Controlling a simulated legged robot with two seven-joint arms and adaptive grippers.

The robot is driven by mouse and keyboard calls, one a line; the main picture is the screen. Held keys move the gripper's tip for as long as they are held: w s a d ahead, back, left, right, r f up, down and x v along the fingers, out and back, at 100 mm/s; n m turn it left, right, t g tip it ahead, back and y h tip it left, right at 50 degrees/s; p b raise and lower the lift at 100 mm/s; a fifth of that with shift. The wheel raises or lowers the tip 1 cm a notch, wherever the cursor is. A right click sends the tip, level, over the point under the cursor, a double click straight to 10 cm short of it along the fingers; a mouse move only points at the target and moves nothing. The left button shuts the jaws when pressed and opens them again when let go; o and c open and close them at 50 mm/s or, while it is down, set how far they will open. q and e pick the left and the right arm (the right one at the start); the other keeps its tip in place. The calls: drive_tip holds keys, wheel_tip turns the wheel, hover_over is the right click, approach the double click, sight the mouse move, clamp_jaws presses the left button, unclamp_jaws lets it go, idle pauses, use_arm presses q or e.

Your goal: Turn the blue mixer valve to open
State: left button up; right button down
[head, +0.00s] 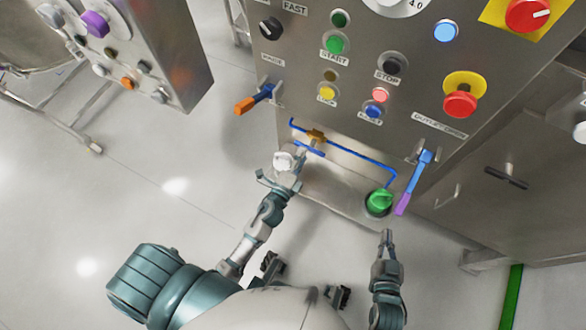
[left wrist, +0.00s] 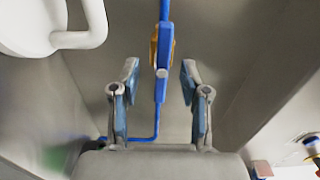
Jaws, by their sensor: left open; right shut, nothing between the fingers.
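A valve with an orange-yellow body (head: 316,136) and a short blue handle (head: 309,148) sits on a thin blue pipe, low on the steel machine. I take it for the blue mixer valve. In the left wrist view its blue handle (left wrist: 161,86) lies between my left gripper's fingers, roughly in line with the pipe. My left gripper (head: 298,160) is open close to the handle, and in the left wrist view the fingers (left wrist: 160,95) stand apart on both sides with visible gaps. My right gripper (head: 387,236) is shut and empty, below the green knob.
A lever with an orange tip (head: 245,105) is up left, and one with a purple tip (head: 403,204) is at right. A green knob (head: 380,200) sits near the pipe's right end. A white rounded part (left wrist: 60,30) is beside my left gripper. Buttons fill the panel above.

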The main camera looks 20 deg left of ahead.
use_arm(q)
drive_tip(key=s, duration=0.7)
drive_tip(key=shift+s+a, duration=0.15)
drive_tip(key=shift+s, duration=0.25)
